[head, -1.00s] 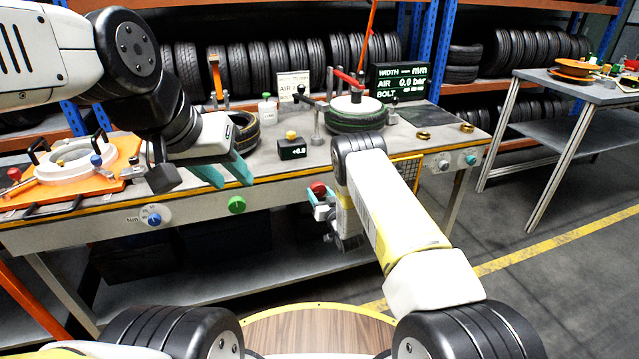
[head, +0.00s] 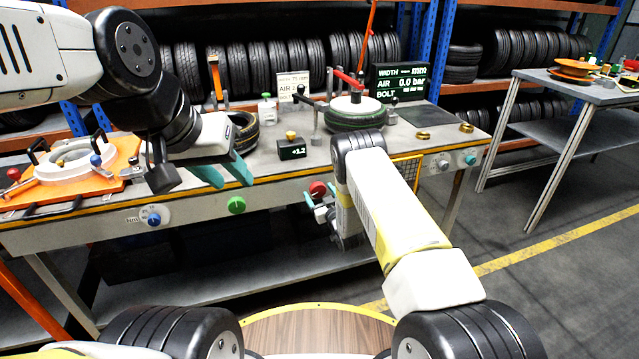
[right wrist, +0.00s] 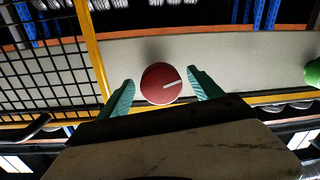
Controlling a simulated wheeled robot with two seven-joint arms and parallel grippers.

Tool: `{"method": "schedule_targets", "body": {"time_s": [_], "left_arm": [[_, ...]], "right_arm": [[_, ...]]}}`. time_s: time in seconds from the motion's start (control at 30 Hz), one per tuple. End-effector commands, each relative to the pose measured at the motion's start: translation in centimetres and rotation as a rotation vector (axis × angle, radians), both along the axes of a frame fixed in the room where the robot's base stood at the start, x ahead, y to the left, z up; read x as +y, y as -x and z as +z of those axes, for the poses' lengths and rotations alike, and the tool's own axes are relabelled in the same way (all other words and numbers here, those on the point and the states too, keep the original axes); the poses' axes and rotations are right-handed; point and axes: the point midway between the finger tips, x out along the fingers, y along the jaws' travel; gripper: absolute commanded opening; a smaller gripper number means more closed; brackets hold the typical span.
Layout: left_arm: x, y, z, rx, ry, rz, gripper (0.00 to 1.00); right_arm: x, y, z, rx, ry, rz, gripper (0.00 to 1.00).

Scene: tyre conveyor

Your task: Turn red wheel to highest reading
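The red wheel (head: 317,189) is a round knob on the front face of the workbench. In the right wrist view the red wheel (right wrist: 160,84) carries a white pointer line aimed right and slightly up. My right gripper (right wrist: 160,77) is open, with one teal finger on each side of the wheel and a narrow gap on both sides. In the head view it sits just below and beside the wheel. A small black display box (head: 292,150) on the bench appears to read +1.2. My left gripper (head: 235,184) is open and empty in front of the bench edge.
A green knob (head: 236,205) and a blue knob (head: 153,219) are on the same bench front to the left. A yellow-framed mesh panel (head: 406,172) is to the right. A tyre (head: 357,118) and a black readout board (head: 400,83) are on the bench.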

Motion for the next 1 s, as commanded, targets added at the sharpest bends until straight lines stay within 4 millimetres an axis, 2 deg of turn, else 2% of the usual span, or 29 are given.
{"method": "schedule_targets", "body": {"time_s": [0.17, 0.27, 0.53, 0.7, 1.0], "left_arm": [[0.0, 0.0, 0.0, 0.000, 0.000, 0.000, 0.36], [0.0, 0.0, 0.0, 0.000, 0.000, 0.000, 0.36], [0.0, 0.0, 0.0, 0.000, 0.000, 0.000, 0.36], [0.0, 0.0, 0.0, 0.000, 0.000, 0.000, 0.36], [0.0, 0.0, 0.0, 0.000, 0.000, 0.000, 0.36]], "right_arm": [[-0.1, 0.1, 0.0, 0.001, 0.000, 0.000, 0.76], [-0.4, 0.9, -0.1, 0.003, 0.000, -0.002, 0.76], [-2.0, 5.1, 0.0, 0.004, 0.000, -0.002, 0.76], [-2.7, 6.9, 0.0, 0.002, 0.000, 0.000, 0.76], [-2.8, 7.3, 0.1, 0.000, 0.000, 0.000, 0.76]]}}
